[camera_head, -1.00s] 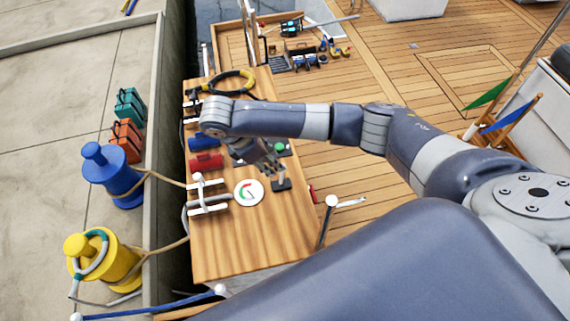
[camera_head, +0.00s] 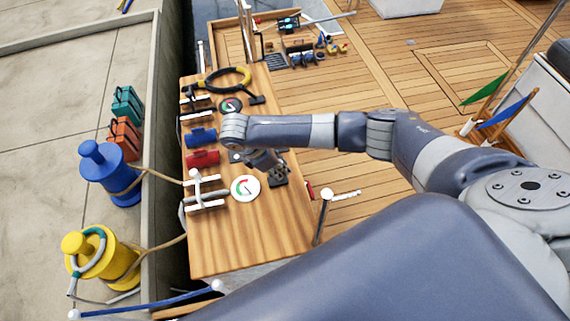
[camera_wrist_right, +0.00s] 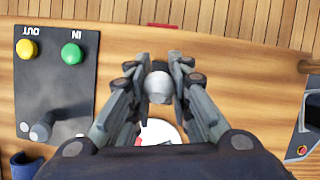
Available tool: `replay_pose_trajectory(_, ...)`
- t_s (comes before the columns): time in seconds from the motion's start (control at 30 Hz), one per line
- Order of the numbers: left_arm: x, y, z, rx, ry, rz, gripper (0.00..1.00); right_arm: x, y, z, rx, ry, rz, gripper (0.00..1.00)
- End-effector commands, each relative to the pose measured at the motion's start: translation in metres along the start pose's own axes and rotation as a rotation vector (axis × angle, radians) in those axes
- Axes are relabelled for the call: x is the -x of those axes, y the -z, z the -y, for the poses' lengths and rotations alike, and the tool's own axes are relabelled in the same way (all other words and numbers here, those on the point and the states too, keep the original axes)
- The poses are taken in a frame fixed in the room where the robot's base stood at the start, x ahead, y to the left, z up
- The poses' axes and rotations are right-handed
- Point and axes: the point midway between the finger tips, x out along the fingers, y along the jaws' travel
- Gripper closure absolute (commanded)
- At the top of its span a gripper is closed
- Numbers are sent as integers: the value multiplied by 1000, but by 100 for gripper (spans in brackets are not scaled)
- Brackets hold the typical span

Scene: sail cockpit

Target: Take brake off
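A lever on a dark base (camera_head: 280,181) stands on the wooden console, right of the white round gauge (camera_head: 245,188) in the head view. My right gripper (camera_head: 272,163) is over this lever, pointing down. In the right wrist view, a pale grey rounded knob (camera_wrist_right: 159,88) lies between the two fingers of the right gripper (camera_wrist_right: 159,70). The fingers stand on both sides of the knob; whether they press on it cannot be told. The lever's lower part is hidden in the wrist view. My left gripper is not in view.
A black panel (camera_wrist_right: 58,75) with a yellow OUT button (camera_wrist_right: 27,50) and a green IN button (camera_wrist_right: 72,53) sits beside the gripper. Red (camera_head: 203,158) and blue (camera_head: 201,136) handles and a white cleat (camera_head: 207,203) stand along the console's left side.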

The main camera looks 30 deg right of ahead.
Motion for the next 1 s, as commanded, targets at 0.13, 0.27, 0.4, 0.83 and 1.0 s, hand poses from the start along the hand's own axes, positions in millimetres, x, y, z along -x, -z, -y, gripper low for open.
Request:
replay_pose_trajectory(0.13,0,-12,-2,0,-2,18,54,0,0,0,0,0,0,100)
replay_pose_trajectory(0.27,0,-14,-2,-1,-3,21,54,0,0,0,0,0,0,100)
replay_pose_trajectory(0.4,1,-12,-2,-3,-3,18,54,1,0,0,0,0,-3,100)
replay_pose_trajectory(0.83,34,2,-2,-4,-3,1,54,-3,-13,3,-21,-28,-183,100)
replay_pose_trajectory(1.0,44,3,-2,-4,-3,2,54,-9,-18,4,-32,-51,-303,100)
